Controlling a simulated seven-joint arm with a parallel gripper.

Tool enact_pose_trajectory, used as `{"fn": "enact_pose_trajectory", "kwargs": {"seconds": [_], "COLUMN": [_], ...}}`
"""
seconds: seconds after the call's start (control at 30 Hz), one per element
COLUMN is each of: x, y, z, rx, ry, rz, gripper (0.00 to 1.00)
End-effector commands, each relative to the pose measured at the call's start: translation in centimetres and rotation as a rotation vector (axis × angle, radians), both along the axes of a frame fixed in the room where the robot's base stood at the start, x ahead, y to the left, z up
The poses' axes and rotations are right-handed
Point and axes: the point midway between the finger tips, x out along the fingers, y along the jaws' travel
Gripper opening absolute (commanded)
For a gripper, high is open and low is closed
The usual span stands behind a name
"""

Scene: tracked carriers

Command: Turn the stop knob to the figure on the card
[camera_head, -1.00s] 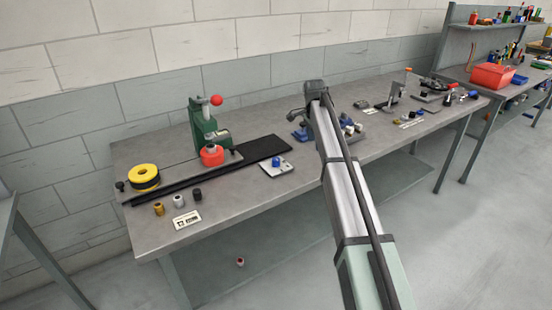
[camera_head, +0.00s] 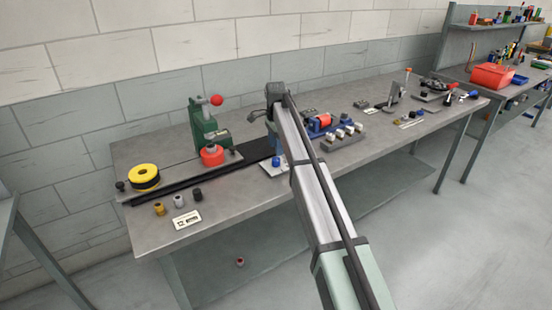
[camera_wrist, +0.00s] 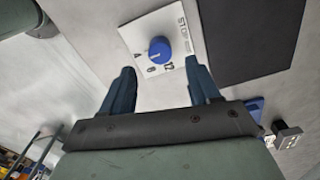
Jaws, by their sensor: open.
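The stop knob (camera_wrist: 160,50) is a blue round knob on a white plate (camera_wrist: 180,25) marked STOP, with figures around it; 12 and 4 can be read. Where its pointer stands is too small to tell. In the head view the knob (camera_head: 278,161) sits on the bench, partly beside my arm. The card (camera_head: 187,220) lies at the bench's front left and seems to read 12. My gripper (camera_wrist: 160,75) is open and empty, its dark blue fingers to either side below the knob in the wrist view, apart from it. It shows in the head view (camera_head: 275,146) above the plate.
A green press (camera_head: 205,125) with a red ball and a red round part (camera_head: 212,156) stand left of the knob, by a long black strip (camera_head: 240,158). A yellow roll (camera_head: 144,177) and small cylinders lie further left. A blue-and-red fixture (camera_head: 320,124) stands to the right.

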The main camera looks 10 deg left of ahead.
Motion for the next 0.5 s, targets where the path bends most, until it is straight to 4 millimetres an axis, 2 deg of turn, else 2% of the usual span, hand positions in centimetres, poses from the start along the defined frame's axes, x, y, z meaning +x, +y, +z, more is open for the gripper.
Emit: {"fn": "enact_pose_trajectory", "kwargs": {"seconds": [0.03, 0.2, 0.5], "x": [-0.1, -0.1, 0.0], "y": [-0.1, 0.0, 0.0], "z": [-1.0, -3.5, -5.9], "rx": [-0.001, -0.001, 0.001], "ry": [0.001, 0.001, -0.001], "rz": [0.000, 0.000, 0.000], "gripper": [0.61, 0.61, 0.61]}}
